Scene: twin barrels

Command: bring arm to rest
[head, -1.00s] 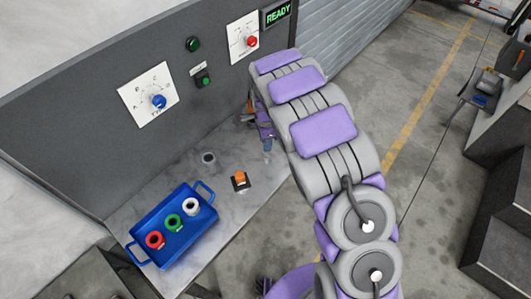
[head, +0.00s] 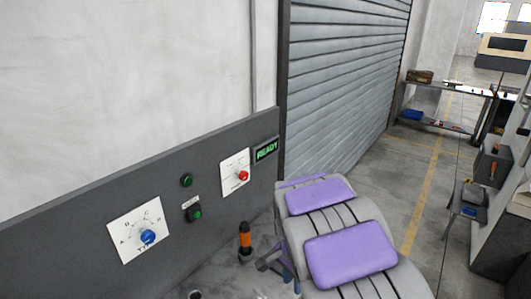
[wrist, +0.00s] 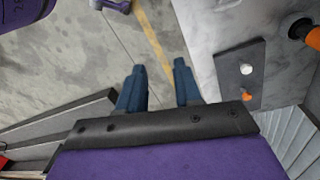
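My gripper (wrist: 160,88) shows in the wrist view with its two blue fingers apart and nothing between them. Grey floor with a yellow line lies beyond the fingertips. My arm, grey with purple pads, fills the lower right of the head view, beside the right end of the bench panel. In the head view my gripper is mostly hidden by the arm.
The grey panel (head: 72,262) carries a blue knob (head: 148,236), a red knob (head: 243,176), a green button (head: 195,213) and a lit READY sign (head: 266,150). An orange-and-black upright object (head: 245,241) stands close left of my arm. Open floor (head: 408,200) lies right.

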